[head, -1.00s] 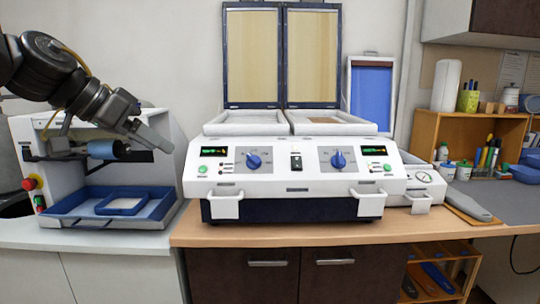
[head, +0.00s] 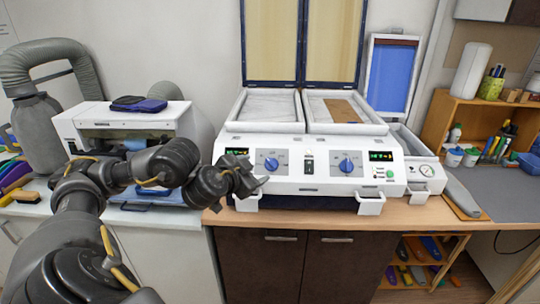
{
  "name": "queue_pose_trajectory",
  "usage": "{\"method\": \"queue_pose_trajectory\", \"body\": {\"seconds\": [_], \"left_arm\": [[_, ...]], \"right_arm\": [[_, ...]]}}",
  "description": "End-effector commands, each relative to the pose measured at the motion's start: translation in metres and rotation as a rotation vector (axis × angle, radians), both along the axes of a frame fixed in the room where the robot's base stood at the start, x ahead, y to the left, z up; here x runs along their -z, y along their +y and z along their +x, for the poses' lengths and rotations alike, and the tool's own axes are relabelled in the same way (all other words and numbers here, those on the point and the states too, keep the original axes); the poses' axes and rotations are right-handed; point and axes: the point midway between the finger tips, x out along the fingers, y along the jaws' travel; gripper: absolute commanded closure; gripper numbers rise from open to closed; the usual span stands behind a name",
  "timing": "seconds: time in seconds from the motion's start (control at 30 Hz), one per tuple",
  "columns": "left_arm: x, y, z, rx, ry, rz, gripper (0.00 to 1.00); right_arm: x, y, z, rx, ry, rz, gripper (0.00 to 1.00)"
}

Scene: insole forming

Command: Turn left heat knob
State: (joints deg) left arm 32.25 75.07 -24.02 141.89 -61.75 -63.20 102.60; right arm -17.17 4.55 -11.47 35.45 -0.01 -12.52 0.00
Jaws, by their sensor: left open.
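The heating machine (head: 310,188) is white with a sloped front panel. Its blue left heat knob (head: 271,164) sits on a grey dial plate and is uncovered. A matching blue right knob (head: 347,165) is on the same panel. My left gripper (head: 261,184) is open, in front of the panel's left end, just below and left of the left knob. No contact with the knob shows. The gripper and wrist hide the left green button and part of the left handle. My right gripper is not in view.
Two tall lids (head: 334,45) stand open behind the machine's white trays. White handles (head: 370,203) stick out from its front. A second white machine (head: 130,124) stands on the left counter, partly behind my arm. A small gauge unit (head: 425,172) adjoins on the right.

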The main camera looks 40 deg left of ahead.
Motion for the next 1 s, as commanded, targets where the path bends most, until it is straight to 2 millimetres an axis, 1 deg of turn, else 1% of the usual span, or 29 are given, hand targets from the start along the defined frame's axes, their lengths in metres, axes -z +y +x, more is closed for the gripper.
{"method": "queue_pose_trajectory", "body": {"seconds": [0.17, 0.4, 0.5, 0.63, 0.8, 1.0], "left_arm": [[0.009, 0.003, 0.013, -0.003, -0.002, -0.003, 0.36], [0.026, 0.012, 0.054, -0.004, -0.002, -0.008, 0.36], [0.031, 0.016, 0.070, -0.004, -0.001, -0.007, 0.36], [0.035, 0.019, 0.087, -0.004, -0.001, -0.006, 0.36], [0.037, 0.021, 0.098, -0.001, -0.001, -0.004, 0.36], [0.036, 0.022, 0.100, -0.002, 0.000, -0.001, 0.36]], "right_arm": [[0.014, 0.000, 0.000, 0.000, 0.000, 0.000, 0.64], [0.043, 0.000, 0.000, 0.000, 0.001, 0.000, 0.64], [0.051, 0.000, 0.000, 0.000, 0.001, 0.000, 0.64], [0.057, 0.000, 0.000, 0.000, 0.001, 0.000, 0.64], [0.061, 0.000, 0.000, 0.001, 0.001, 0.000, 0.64], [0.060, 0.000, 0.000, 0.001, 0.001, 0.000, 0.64]]}}
